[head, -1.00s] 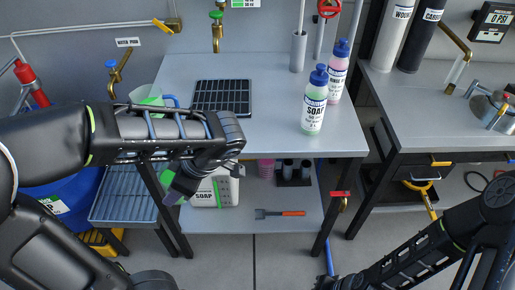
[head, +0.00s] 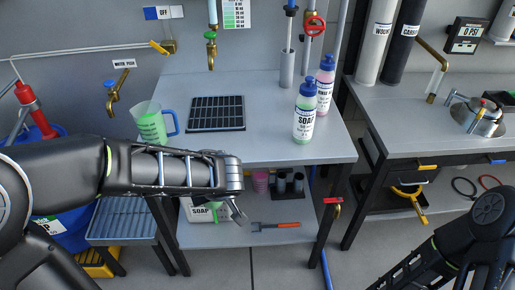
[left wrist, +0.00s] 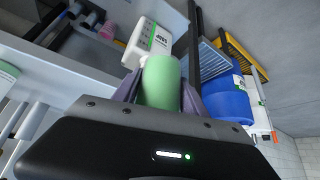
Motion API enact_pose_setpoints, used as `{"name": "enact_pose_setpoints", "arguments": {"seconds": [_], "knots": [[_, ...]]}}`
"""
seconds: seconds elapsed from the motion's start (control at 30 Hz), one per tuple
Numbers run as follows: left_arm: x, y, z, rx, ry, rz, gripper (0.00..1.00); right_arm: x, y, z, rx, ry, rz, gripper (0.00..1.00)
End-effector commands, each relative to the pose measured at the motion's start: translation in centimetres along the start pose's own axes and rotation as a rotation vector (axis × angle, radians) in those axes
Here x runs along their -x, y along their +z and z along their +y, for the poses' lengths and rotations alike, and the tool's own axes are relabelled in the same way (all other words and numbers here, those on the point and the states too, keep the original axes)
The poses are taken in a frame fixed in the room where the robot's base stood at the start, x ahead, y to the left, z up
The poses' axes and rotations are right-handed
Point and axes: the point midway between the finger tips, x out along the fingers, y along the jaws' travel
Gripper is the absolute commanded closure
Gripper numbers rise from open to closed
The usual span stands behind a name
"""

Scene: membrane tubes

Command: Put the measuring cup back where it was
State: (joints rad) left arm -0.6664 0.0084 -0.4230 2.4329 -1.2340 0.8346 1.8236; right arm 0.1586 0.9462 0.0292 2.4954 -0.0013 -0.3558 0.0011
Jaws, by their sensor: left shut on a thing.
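The measuring cup (head: 149,127) stands upright on the grey bench at its left edge. It is clear, with green contents and a blue handle on its right side. My left gripper (head: 238,212) hangs below the bench's front edge, to the right of and lower than the cup, apart from it. In the left wrist view my left gripper (left wrist: 160,95) is shut on a green rounded thing (left wrist: 160,82). I cannot tell what that thing is. In the head view it is mostly hidden. My right gripper is out of view; only its arm shows at the lower right.
A black gridded mat (head: 217,113) lies right of the cup. A white soap jug (head: 202,211), a pink cup and a scraper (head: 276,226) are on the shelf below. A blue drum (left wrist: 228,98) stands at the left. The bench's front middle is clear.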

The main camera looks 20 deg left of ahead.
Motion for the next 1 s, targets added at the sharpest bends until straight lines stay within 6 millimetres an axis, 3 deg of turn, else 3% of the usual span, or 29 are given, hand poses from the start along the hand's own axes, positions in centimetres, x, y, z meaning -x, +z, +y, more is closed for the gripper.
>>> {"name": "enact_pose_setpoints", "arguments": {"seconds": [0.2,0.5,1.0], "knots": [[-0.8,-0.6,3.8,-0.233,0.151,0.001,1.00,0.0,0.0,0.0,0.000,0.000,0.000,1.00],[-1.9,-1.8,7.8,-0.474,0.307,0.001,1.00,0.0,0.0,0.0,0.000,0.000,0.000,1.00],[-3.2,-2.8,9.8,-0.602,0.388,0.001,1.00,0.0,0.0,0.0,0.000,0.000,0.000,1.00]]}}
